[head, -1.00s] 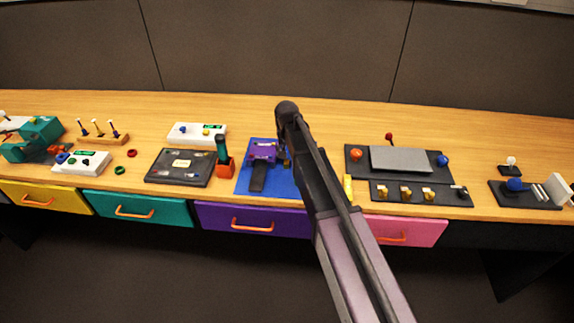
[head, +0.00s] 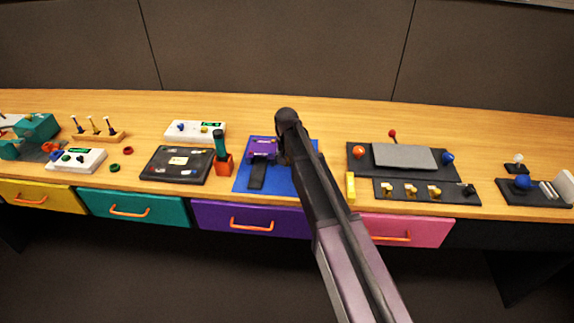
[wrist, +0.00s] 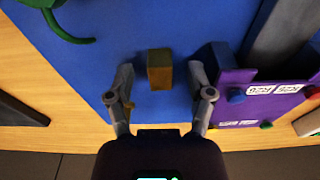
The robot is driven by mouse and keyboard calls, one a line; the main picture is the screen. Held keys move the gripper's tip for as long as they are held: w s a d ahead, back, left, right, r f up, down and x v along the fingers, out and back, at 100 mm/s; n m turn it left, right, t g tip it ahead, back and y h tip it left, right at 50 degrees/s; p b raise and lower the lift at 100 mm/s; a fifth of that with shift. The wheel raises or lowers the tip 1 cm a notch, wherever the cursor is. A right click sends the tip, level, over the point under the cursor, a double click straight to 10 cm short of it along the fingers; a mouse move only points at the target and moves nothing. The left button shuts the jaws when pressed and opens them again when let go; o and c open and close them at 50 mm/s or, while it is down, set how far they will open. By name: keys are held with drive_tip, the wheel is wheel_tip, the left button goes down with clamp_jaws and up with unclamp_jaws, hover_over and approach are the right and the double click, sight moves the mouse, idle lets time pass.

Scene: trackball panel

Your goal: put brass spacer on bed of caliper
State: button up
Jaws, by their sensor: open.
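The brass spacer (wrist: 160,69) is a small block standing on the blue mat (wrist: 130,30) in the wrist view. My gripper (wrist: 161,74) is open, with one finger on each side of the spacer and a visible gap on both sides. The purple caliper (wrist: 255,108) with a dark bar is at the right in the wrist view, close to my right finger. In the head view the caliper (head: 262,147) lies on the blue mat, with its dark bar toward the front edge. My arm hides the spacer and most of the gripper there.
A dark green hooked piece (wrist: 62,30) lies on the mat at upper left of the wrist view. In the head view, an orange stand with a dark green handle (head: 222,160) is left of the caliper.

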idle(0.5)
clamp_jaws()
